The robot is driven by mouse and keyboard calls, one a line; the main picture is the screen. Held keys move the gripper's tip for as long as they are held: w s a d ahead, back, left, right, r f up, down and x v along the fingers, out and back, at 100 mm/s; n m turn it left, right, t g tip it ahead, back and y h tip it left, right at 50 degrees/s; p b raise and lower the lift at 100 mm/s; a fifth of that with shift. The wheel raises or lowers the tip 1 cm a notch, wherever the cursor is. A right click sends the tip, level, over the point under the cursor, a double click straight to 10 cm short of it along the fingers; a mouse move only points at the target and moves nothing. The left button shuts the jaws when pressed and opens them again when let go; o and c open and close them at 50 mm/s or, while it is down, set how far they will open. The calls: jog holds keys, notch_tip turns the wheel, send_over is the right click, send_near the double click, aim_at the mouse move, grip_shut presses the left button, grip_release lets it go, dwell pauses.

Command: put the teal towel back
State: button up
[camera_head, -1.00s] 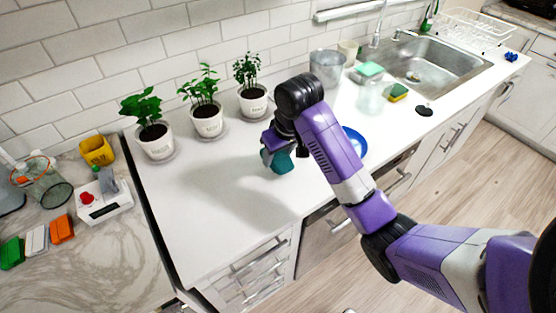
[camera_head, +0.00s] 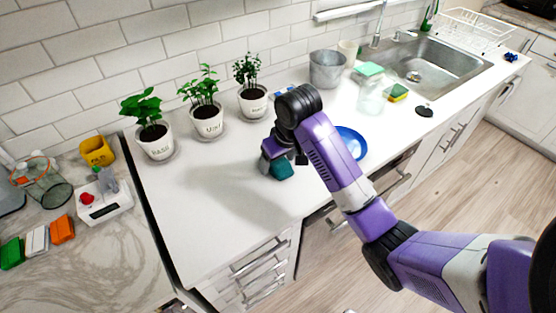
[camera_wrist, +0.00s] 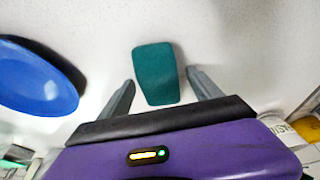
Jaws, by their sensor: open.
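The teal towel (camera_head: 281,171) is a small folded block on the white counter, left of the blue plate, partly hidden by my gripper in the head view. In the wrist view the teal towel (camera_wrist: 156,76) shows whole, with its near end between my fingers. My gripper (camera_wrist: 160,77) is open, with a gap on each side of the towel. In the head view my gripper (camera_head: 278,160) is low over the counter at the towel.
A blue plate (camera_head: 352,142) lies right of my arm; it also shows in the wrist view (camera_wrist: 38,80). Several potted plants (camera_head: 207,122) line the wall. A metal bucket (camera_head: 327,70) and sponges stand towards the sink (camera_head: 432,72). The counter's left front is clear.

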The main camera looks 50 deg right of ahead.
jog(key=shift+r, duration=0.55)
jog(key=p+v, duration=0.6)
jog(key=v, duration=0.5)
jog(key=shift+s, duration=0.2)
jog(key=shift+a+r, duration=0.1)
jog(key=shift+a, duration=0.05)
